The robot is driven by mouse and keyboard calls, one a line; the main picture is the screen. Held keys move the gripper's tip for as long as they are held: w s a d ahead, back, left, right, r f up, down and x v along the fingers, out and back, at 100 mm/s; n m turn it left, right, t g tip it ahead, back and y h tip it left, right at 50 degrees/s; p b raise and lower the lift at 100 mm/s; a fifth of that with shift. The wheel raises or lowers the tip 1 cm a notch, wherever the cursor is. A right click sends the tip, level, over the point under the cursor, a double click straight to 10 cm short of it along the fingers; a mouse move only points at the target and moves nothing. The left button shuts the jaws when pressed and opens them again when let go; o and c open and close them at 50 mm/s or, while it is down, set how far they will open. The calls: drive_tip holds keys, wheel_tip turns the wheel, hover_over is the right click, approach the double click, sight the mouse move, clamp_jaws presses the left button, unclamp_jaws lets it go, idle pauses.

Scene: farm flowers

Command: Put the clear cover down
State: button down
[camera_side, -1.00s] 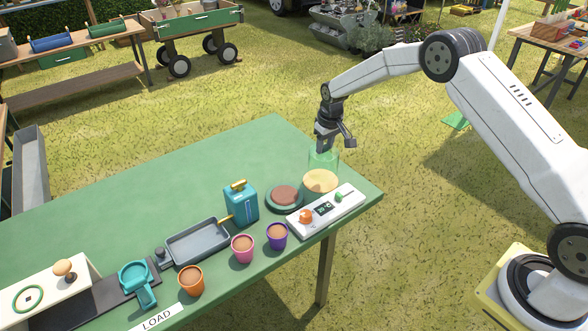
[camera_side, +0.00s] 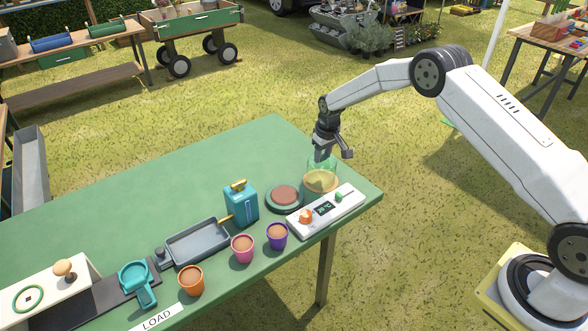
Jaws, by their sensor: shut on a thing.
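The clear cover (camera_side: 322,170) is a see-through, green-tinted dome at the right end of the green table. It is low over a round tan disc (camera_side: 320,184); I cannot tell whether its rim touches anything. My gripper (camera_side: 323,155) is above it, pointing down, shut on the top of the cover. The fingertips are small and partly hidden against the cover.
A teal can (camera_side: 241,203), a grey tray (camera_side: 197,242) and several pots stand further left. The back of the table is clear.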

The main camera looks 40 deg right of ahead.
sight(326, 163)
drive_tip(key=shift+f, duration=0.1)
drive_tip(key=shift+c, duration=1.5)
unclamp_jaws()
wheel_tip(326, 163, up, 12)
drive_tip(key=s, duration=0.1)
drive_tip(key=shift+s, duration=0.25)
drive_tip(key=shift+s, duration=0.1)
drive_tip(key=s+a+r, duration=0.1)
drive_tip(key=s+a, duration=0.1)
drive_tip(key=s, duration=0.8)
drive_tip(key=s+a, duration=0.3)
drive_tip(key=s, duration=0.7)
drive_tip(key=s+a+r+t, duration=0.1)
drive_tip(key=s+a, duration=0.1)
drive_tip(key=s, duration=0.8)
drive_tip(key=shift+a+r, duration=0.25)
drive_tip(key=shift+r, duration=0.05)
